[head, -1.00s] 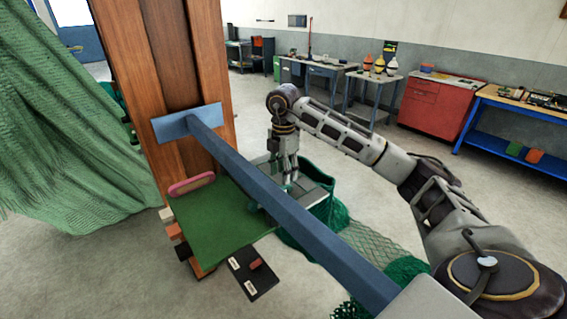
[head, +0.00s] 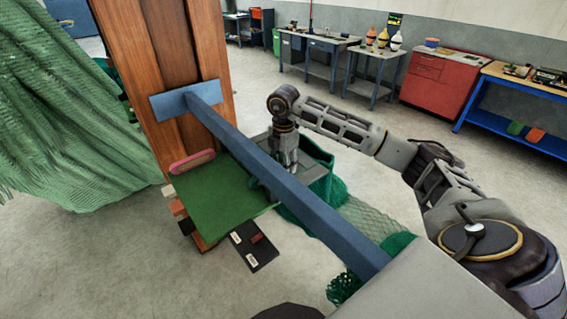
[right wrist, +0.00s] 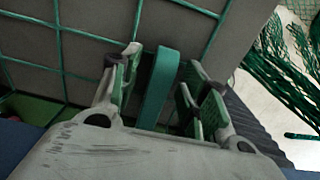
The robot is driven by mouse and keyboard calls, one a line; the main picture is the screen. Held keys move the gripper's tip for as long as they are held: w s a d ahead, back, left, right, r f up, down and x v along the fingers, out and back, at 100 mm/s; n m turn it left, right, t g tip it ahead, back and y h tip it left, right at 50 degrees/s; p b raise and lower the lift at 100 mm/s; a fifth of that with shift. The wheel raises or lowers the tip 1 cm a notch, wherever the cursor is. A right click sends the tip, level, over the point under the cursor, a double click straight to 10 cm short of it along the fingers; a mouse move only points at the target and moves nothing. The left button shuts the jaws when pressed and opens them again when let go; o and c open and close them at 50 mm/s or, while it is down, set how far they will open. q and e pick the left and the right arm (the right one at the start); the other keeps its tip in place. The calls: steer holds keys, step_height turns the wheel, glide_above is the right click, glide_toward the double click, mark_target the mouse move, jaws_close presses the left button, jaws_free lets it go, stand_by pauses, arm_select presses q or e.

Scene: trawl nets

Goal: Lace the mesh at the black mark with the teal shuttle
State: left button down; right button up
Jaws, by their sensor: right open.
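In the right wrist view, the teal shuttle (right wrist: 158,88) stands between the two fingers of my right gripper (right wrist: 160,85). The fingers are open, with gaps on both sides of it. Behind it, green mesh (right wrist: 95,38) crosses a grey board (right wrist: 120,15). In the head view, my right gripper (head: 287,158) points down just behind the blue beam, at the grey panel (head: 318,168); the beam hides what lies under its fingertips. I cannot make out the black mark. My left gripper is not in view.
The blue beam (head: 290,195) runs diagonally from the wooden post (head: 165,60), close in front of my right gripper. A green board (head: 215,195) lies left of it. Loose netting (head: 375,218) hangs at right, and a large green net (head: 60,120) at left.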

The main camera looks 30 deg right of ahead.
jaws_close()
steer(key=shift+d, duration=0.2)
steer(key=shift+w+d+r+b, duration=0.1)
steer(key=shift+w+d+b, duration=0.05)
steer(key=shift+d, duration=1.5)
steer(key=shift+w+d+r+b, duration=0.1)
steer(key=shift+w+d+b, duration=0.05)
steer(key=shift+d, duration=1.5)
steer(key=shift+r+p, duration=1.85)
steer(key=shift+r, duration=0.75)
steer(key=shift+r+p, duration=0.55)
steer(key=shift+r, duration=0.6)
step_height(320, 180, up, 8)
glide_above(299, 163)
steer(key=shift+a+f, duration=0.1)
steer(key=shift+f, duration=0.1)
